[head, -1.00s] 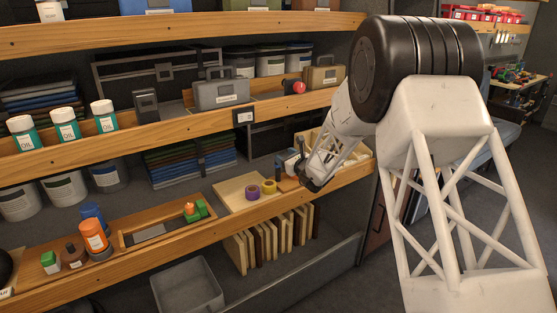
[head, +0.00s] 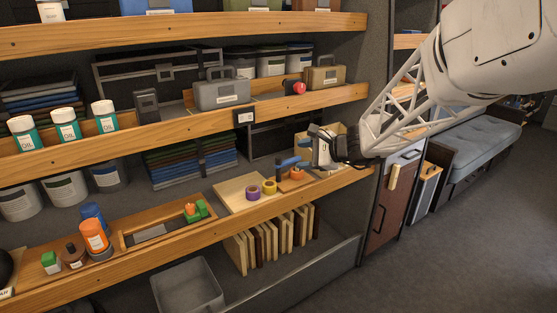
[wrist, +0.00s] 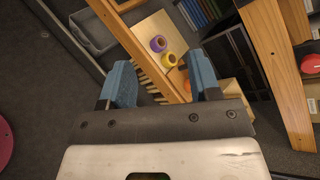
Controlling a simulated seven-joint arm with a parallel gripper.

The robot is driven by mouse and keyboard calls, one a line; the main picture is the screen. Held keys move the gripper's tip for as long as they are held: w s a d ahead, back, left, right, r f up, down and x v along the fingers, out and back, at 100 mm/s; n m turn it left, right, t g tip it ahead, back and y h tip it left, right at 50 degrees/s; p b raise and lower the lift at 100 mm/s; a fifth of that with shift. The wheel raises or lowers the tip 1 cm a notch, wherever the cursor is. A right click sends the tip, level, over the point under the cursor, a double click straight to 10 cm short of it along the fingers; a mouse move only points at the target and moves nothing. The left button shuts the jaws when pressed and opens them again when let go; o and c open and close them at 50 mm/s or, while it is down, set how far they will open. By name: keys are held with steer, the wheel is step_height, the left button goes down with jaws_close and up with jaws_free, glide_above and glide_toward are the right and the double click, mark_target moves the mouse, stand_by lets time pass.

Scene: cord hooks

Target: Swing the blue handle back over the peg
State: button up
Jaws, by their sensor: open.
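My gripper (head: 287,168) is over the right end of the lower wooden shelf, near two rolls of tape. Its two blue fingers stand wide apart in the wrist view (wrist: 160,74), with nothing between them but the shelf beyond. I cannot pick out a blue handle, its cord or a peg in either view. The blue by the gripper in the head view looks like my own fingers. A small orange thing (head: 297,174) is close to the fingers and partly hidden.
A purple roll (head: 252,193) and a yellow roll (head: 269,187) sit on a pale board (head: 232,190) left of my gripper. Boards (head: 262,245) stand below the shelf edge. A grey bin (head: 187,287) is at the lower left. The floor at right is open.

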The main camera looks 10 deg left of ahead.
steer(key=s+d+r+n+g+h, duration=0.1)
steer(key=s+d+n+h, duration=0.45)
steer(key=s+d, duration=0.75)
steer(key=s+d+r+n+g+h, duration=0.1)
steer(key=s+d+n+h, duration=0.4)
steer(key=s+d, duration=0.85)
steer(key=w+a+r+m+g+y, duration=0.15)
steer(key=w+a, duration=0.25)
steer(key=w, duration=0.7)
steer(key=w+a+m, duration=0.3)
steer(key=w+a, duration=0.1)
steer(key=w, duration=0.8)
steer(key=w+a+r+m+g+y, duration=0.15)
steer(key=w+a, duration=0.35)
steer(key=w, duration=0.6)
steer(key=w+a+f+m+y, duration=0.1)
steer(key=w+a+f+m, duration=0.1)
steer(key=w+a+f, duration=0.3)
steer(key=w+a+f+m+g+y, duration=0.1)
steer(key=w+a+f, duration=0.3)
steer(key=w+f, duration=0.6)
steer(key=w+a+f+m+g+y, duration=0.1)
steer(key=w+a+f+m, duration=0.2)
steer(key=w, duration=1.2)
step_height(320, 180, down, 6)
steer(key=a, duration=0.2)
steer(key=shift+w+a+r, duration=0.2)
steer(key=shift+w+a, duration=0.05)
steer(key=shift+a, duration=0.05)
steer(key=shift+m, duration=0.25)
